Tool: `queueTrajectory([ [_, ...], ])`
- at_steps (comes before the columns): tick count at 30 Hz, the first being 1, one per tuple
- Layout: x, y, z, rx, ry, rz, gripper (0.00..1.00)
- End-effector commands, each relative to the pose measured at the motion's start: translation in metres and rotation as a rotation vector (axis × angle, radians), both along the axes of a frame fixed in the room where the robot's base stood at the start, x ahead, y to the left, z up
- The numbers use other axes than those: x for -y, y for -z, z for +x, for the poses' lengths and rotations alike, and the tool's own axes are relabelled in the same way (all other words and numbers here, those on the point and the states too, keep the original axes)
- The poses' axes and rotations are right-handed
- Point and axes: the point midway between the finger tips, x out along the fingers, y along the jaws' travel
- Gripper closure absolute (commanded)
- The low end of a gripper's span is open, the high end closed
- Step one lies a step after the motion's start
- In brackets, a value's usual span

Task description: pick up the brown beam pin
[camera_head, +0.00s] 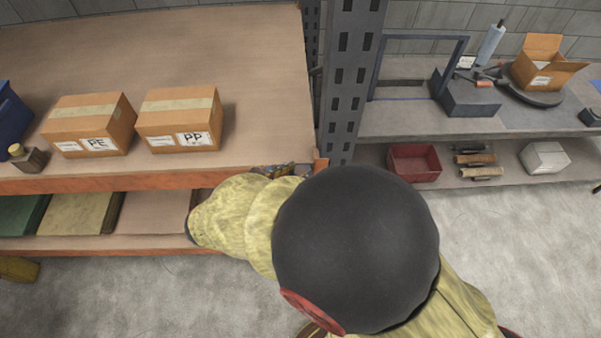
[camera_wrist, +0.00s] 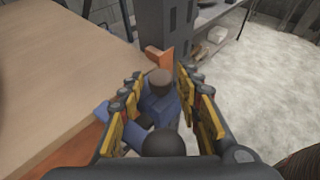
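My gripper (camera_wrist: 160,76) is open in the wrist view, with its yellow-padded fingers apart on either side. A small piece with a dark brown round top (camera_wrist: 160,79) shows between the fingertips; it may be the brown beam pin, but I cannot tell for sure. Blue parts (camera_wrist: 158,105) lie below and left of it between the fingers, apparently without being gripped. In the head view my arm hides most of the gripper, which is at the front right corner of the shelf.
An orange beam end (camera_head: 321,165) stands at the shelf corner beside the grey rack post (camera_head: 352,80). Boxes marked PE (camera_head: 92,125) and PP (camera_head: 180,120) sit on the left shelf (camera_head: 190,50). A red bin (camera_head: 414,163) is on the lower right shelf.

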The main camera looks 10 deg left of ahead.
Motion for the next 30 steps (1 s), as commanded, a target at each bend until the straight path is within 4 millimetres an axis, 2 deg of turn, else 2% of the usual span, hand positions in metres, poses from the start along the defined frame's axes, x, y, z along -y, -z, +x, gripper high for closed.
queueTrajectory([
  [7,0.0006,0.0006,0.0013,0.000,-0.001,0.000,0.66],
  [25,0.0004,0.0003,0.0012,0.001,-0.001,0.000,1.00],
  [30,0.0004,0.0002,0.0012,0.001,-0.001,0.000,1.00],
])
